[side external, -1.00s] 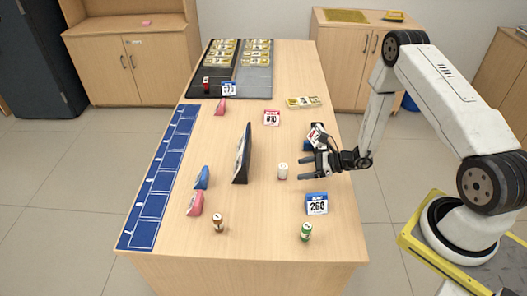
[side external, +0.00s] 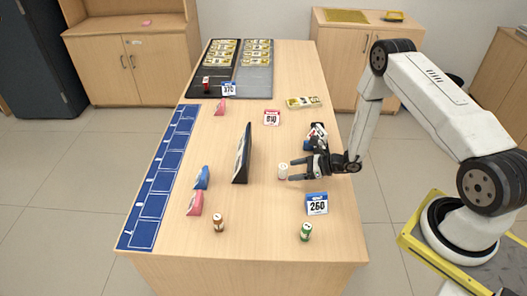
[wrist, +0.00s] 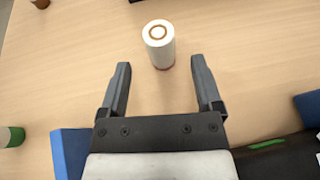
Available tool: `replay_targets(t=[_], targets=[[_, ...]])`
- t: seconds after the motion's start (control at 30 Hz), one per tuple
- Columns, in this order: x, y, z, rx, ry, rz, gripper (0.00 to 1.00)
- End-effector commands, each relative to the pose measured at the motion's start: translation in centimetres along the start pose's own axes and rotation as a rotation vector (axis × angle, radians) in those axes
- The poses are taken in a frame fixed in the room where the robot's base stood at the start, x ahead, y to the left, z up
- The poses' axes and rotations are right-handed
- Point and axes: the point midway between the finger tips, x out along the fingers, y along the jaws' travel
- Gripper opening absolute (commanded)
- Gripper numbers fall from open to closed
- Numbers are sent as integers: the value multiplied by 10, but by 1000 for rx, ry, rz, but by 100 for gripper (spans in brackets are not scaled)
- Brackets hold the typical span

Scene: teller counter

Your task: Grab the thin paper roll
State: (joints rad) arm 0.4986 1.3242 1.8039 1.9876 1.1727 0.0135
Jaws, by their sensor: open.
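A small white paper roll (side external: 283,171) stands upright on the counter, right of the dark wedge-shaped stand. In the wrist view the white roll (wrist: 160,45) shows a brown ring on its top and lies just beyond and between the fingertips. My gripper (side external: 290,171) is open and empty, its fingers pointing left at the roll; in the wrist view my gripper (wrist: 163,68) has its two fingers wide apart. A brown roll (side external: 218,223) and a green roll (side external: 306,232) stand near the front edge.
A dark wedge-shaped stand (side external: 242,155) is close left of the white roll. A blue 260 card (side external: 317,204) stands in front of my gripper. A dark item (side external: 316,135) is behind it. Blue strip (side external: 150,205) runs along the left edge; trays (side external: 262,83) are at the back.

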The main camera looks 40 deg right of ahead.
Motion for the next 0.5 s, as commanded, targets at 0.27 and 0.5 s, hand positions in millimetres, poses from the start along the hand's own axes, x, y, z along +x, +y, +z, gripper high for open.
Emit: replay_targets(t=[0.27, 0.5], targets=[[32, -1, -1, -2, 1, 3, 83], [46, 0, -1, 0, 1, 2, 83]])
